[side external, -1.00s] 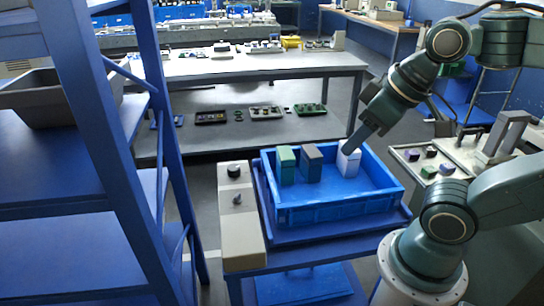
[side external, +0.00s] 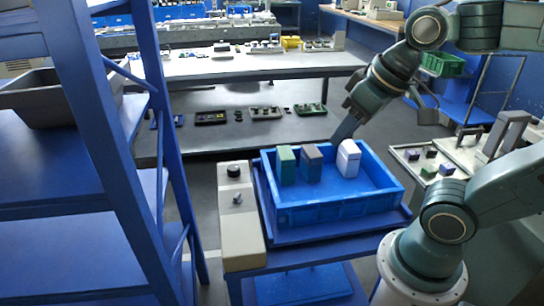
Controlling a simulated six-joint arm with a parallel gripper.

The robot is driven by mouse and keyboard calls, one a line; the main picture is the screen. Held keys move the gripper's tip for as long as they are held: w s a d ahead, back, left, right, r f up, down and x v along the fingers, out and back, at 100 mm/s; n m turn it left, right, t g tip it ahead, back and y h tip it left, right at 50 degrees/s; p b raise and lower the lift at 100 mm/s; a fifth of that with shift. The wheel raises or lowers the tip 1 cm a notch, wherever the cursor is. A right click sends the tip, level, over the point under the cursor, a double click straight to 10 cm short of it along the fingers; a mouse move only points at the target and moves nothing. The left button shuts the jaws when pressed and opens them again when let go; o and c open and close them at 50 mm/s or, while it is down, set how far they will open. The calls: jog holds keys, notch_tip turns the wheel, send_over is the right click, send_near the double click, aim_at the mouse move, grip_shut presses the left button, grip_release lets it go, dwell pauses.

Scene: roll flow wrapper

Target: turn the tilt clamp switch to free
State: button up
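A narrow pale panel (side external: 240,240) runs along the left side of the blue tray. It carries a round black knob (side external: 234,171) at its far end and a small grey lever-like switch (side external: 237,198) nearer the middle. No labels are readable, so I cannot tell which one is the tilt clamp switch or how it is set. My gripper (side external: 344,128) is above the far edge of the tray, to the right of the panel and well apart from both controls. Its fingers overlap in this view, so I cannot tell whether they are open.
The blue tray (side external: 335,211) holds a green block (side external: 286,165), a dark grey block (side external: 311,163) and a white block (side external: 348,160). A blue shelf rack (side external: 125,160) stands left of the panel. A side table (side external: 405,160) with small coloured pieces is at the right.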

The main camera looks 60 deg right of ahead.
jog(key=w+m+g, duration=0.1)
jog(key=w+m, duration=0.3)
jog(key=w, duration=0.6)
jog(key=m+g, duration=0.4)
jog(key=m, duration=0.6)
send_over(237, 195)
notch_tip(237, 195, down, 20)
jog(key=f, duration=0.1)
jog(key=shift+r, duration=0.25)
notch_tip(237, 195, down, 14)
jog(key=shift+r, duration=0.1)
jog(key=shift+c, duration=0.4)
grip_shut()
